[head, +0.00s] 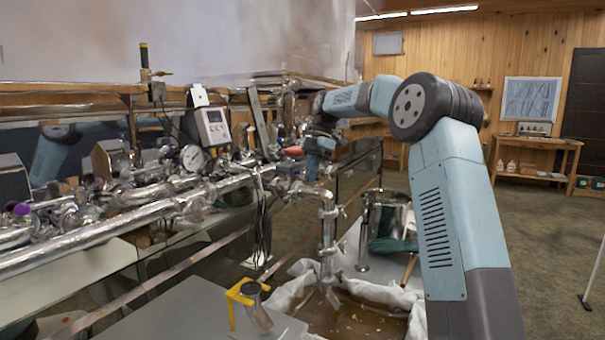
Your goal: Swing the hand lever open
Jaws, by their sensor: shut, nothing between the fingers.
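A small red-ended lever (293,151) sits on the steel pipework near the middle of the picture, just left of my wrist. I take it for the hand lever, but it is small and partly crowded by fittings. My gripper (312,172) points down beside it, at the right end of the pipe run, above the downspout (328,235). The gripper is shut with nothing held. Its fingertips are small and dark here, and I cannot tell whether they touch the lever or the pipe.
Steel pipes (130,218), a round gauge (192,157) and a grey meter box (212,125) crowd the left. A yellow bracket (240,295) stands on the grey surface below. A cloth-lined basin (360,320) lies under the downspout, with a steel pot (390,222) behind. The right floor is open.

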